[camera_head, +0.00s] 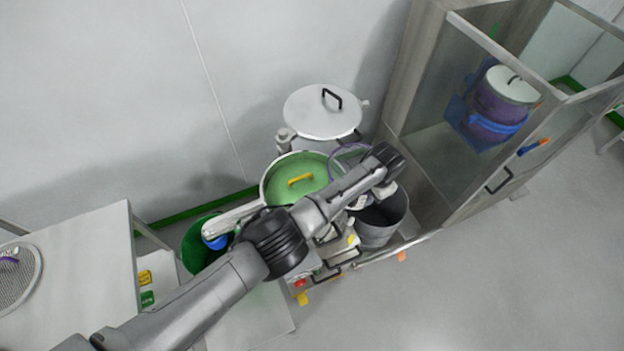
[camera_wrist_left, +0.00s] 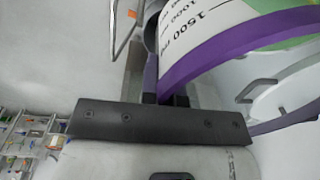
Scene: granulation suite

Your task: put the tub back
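The tub (camera_wrist_left: 205,35) is white with a purple rim and printed volume marks, and it fills the upper right of the left wrist view. In the head view only its purple rim (camera_head: 345,149) shows beside my forearm, and the arm hides most of the rest. My left gripper (camera_wrist_left: 166,98) has its dark fingers close together around the tub's purple edge and appears shut on it. In the head view the left gripper (camera_head: 368,198) is partly hidden under my wrist, above the grey bucket. My right gripper is in neither view.
A round vessel with a green inside and yellow handle (camera_head: 300,180) stands left of my wrist. Behind it is a white lid (camera_head: 318,112). A grey bucket (camera_head: 380,228) stands below my wrist. A glass-sided cabinet (camera_head: 425,105) is at right, and a table (camera_head: 85,250) at left.

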